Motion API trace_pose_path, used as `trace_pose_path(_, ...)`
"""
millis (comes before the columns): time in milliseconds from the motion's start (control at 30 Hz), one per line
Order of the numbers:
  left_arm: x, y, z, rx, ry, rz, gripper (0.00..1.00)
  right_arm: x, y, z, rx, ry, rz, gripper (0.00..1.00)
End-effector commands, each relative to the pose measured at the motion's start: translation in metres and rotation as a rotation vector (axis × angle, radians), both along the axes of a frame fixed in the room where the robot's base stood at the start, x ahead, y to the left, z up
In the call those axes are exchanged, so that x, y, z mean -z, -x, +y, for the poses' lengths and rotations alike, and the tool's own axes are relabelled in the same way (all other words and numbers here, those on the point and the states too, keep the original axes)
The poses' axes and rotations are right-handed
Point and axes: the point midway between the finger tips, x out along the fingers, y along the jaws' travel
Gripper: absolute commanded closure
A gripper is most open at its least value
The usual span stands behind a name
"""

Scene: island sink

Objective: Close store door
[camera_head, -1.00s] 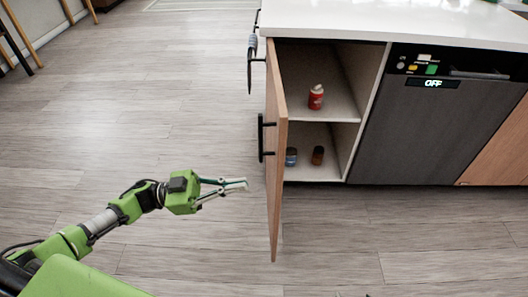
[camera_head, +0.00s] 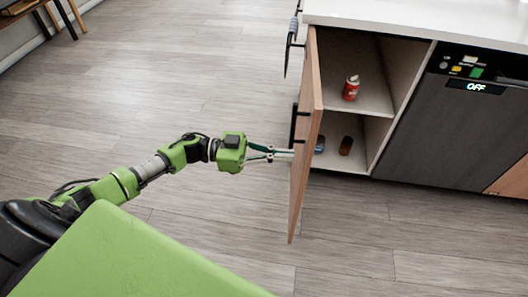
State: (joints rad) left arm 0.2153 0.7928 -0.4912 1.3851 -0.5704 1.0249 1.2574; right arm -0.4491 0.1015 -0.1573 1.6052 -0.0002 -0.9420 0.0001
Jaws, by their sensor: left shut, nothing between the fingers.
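The wooden store door (camera_head: 306,150) stands open on the cabinet, swung out from its left side and seen nearly edge-on. Its black handle (camera_head: 294,122) is on its outer face, to the left. My left gripper (camera_head: 290,153) is shut and empty, with its fingertips at the outer face of the door just below the handle. I cannot tell whether they touch the door. My right gripper is not in view.
A dishwasher (camera_head: 450,130) is to the right. The wooden floor (camera_head: 180,80) at left is clear.

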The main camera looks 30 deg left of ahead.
Motion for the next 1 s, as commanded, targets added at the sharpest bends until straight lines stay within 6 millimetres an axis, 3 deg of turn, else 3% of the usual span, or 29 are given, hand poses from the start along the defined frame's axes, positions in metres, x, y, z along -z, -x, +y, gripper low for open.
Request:
trace_pose_path(200,-0.001,-0.007,-0.018,0.000,0.001,-0.001,1.00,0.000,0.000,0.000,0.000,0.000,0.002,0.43)
trace_pose_path(733,-0.001,-0.010,-0.026,0.001,0.001,0.000,1.00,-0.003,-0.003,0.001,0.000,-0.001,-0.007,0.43)
trace_pose_path(867,-0.002,-0.015,-0.039,0.004,0.001,-0.003,1.00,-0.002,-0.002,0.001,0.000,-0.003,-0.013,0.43)
trace_pose_path(1000,-0.003,-0.028,-0.067,0.011,0.004,-0.004,1.00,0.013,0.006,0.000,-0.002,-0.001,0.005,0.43)
